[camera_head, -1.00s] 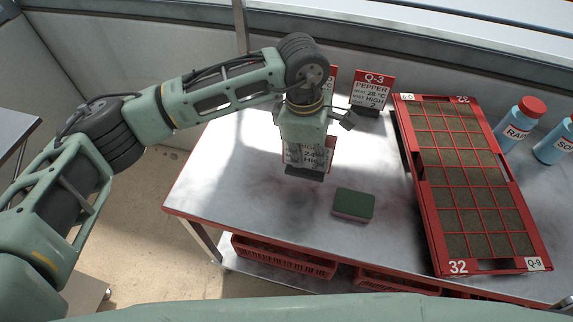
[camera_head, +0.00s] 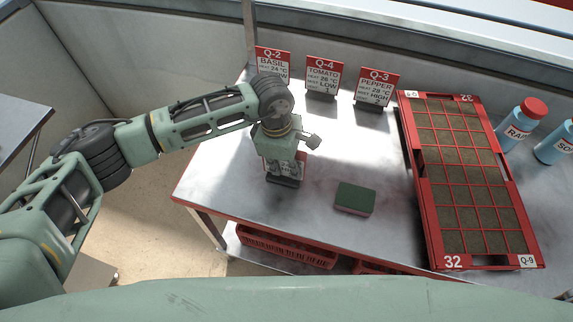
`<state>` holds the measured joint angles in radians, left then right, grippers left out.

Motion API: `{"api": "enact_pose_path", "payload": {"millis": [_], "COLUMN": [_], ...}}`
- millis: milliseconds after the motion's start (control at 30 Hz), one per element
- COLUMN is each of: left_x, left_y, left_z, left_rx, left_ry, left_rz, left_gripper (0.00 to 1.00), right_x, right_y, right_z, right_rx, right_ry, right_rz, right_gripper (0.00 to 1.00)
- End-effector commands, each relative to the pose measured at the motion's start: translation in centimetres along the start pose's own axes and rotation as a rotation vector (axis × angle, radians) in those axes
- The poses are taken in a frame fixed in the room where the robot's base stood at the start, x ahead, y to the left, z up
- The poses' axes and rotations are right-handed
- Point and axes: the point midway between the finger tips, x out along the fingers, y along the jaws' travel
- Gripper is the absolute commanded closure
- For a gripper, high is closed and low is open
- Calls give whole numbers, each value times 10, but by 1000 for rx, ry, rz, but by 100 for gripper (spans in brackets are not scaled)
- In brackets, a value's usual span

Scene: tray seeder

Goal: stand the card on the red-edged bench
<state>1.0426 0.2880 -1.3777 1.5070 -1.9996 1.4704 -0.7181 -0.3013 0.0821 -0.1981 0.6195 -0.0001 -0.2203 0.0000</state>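The red-edged bench (camera_head: 212,172) has a grey metal top and stands in front of me. My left gripper (camera_head: 284,170) comes down from above over its left part. It is closed around a small red and white card with a dark base (camera_head: 283,182). The card is upright, and the gripper's fingers cover much of its face, so its label cannot be read. The dark base is low over the bench top; I cannot tell whether it touches. My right gripper is not in view.
Cards Q-2 (camera_head: 272,62), Q-4 (camera_head: 323,75) and Q-3 (camera_head: 376,88) stand along the back. A green sponge (camera_head: 355,198) lies right of my gripper. A red seed tray (camera_head: 408,150) and blue bottles (camera_head: 516,125) are further right. Red crates (camera_head: 285,250) sit below the bench.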

Motion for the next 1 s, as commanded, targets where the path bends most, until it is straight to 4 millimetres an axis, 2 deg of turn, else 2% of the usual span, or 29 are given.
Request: {"api": "enact_pose_path", "payload": {"millis": [133, 200, 367, 700, 767, 867, 1000], "left_x": [4, 2, 2, 0, -4, -15, -45], "left_y": [0, 0, 0, 0, 0, 1, 2], "left_z": [0, 0, 0, 0, 1, 0, 0], "left_rx": [0, 0, 0, 0, 0, 1, 0], "left_ry": [0, 0, 0, 0, 0, 0, 0], "left_rz": [0, 0, 0, -1, 0, 3, 5], "left_gripper": [100, 90, 77, 77, 77, 77, 77], "right_x": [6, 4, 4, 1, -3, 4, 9], "right_y": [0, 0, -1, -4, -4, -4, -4], "right_z": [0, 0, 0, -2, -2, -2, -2], "right_rx": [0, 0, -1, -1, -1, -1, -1], "right_ry": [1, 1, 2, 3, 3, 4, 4], "right_rz": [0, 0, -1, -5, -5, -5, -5], "right_gripper": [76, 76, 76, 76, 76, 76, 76]}}
